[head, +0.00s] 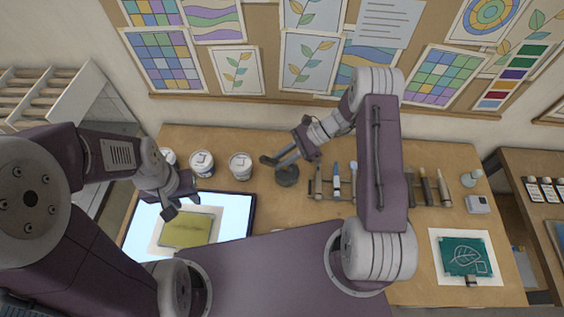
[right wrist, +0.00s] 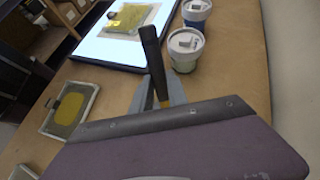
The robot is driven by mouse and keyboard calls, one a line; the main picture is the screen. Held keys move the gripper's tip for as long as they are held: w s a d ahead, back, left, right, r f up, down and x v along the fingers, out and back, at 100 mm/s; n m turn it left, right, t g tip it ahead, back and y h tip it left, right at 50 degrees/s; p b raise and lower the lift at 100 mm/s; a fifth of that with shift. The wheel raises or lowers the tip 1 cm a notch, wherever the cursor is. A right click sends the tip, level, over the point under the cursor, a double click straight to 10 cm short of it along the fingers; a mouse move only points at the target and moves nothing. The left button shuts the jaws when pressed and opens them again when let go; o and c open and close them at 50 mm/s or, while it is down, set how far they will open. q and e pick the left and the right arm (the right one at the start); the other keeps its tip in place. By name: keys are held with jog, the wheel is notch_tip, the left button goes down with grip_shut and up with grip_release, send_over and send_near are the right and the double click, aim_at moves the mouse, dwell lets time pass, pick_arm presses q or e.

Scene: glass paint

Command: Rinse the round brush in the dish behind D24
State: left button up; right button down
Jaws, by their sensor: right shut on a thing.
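My right gripper (head: 280,159) is shut on a brush. The brush's dark handle (right wrist: 151,45) and yellowish ferrule (right wrist: 162,92) show in the right wrist view; its bristles are hidden there. In the head view the gripper is just above and beside a dark round dish-like thing (head: 287,175); I cannot tell if the brush touches it. Two labelled jars, a left one (head: 201,163) and a right one (head: 240,166), stand left of it. I cannot read D24 on either. My left gripper (head: 181,206) is open and empty above the light pad's yellow-green glass.
The lit pad (head: 236,214) carries a yellow-green glass piece (head: 186,230). A teal leaf panel (head: 466,256) lies at right.

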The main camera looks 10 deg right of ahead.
aim_at(270, 161)
jog(key=shift+s+d, duration=0.1)
jog(key=shift+s, duration=0.25)
jog(key=shift+r, duration=0.1)
jog(key=shift+a+r+p, duration=0.35)
jog(key=shift+r+p, duration=0.2)
jog(key=shift+p, duration=0.15)
jog(key=shift+s+a+r+p, duration=0.15)
jog(key=shift+a+r+p, duration=0.25)
jog(key=shift+r+p, duration=0.15)
jog(key=shift+s+a+r+p, duration=0.15)
jog(key=shift+a+r+p, duration=0.25)
jog(key=shift+r, duration=0.25)
jog(key=shift+a, duration=0.15)
notch_tip(270, 161, up, 5)
jog(key=p, duration=0.3)
jog(key=shift+f+p, duration=0.1)
jog(key=shift+p, duration=0.25)
jog(key=shift+f, duration=0.1)
jog(key=shift+f, duration=0.1)
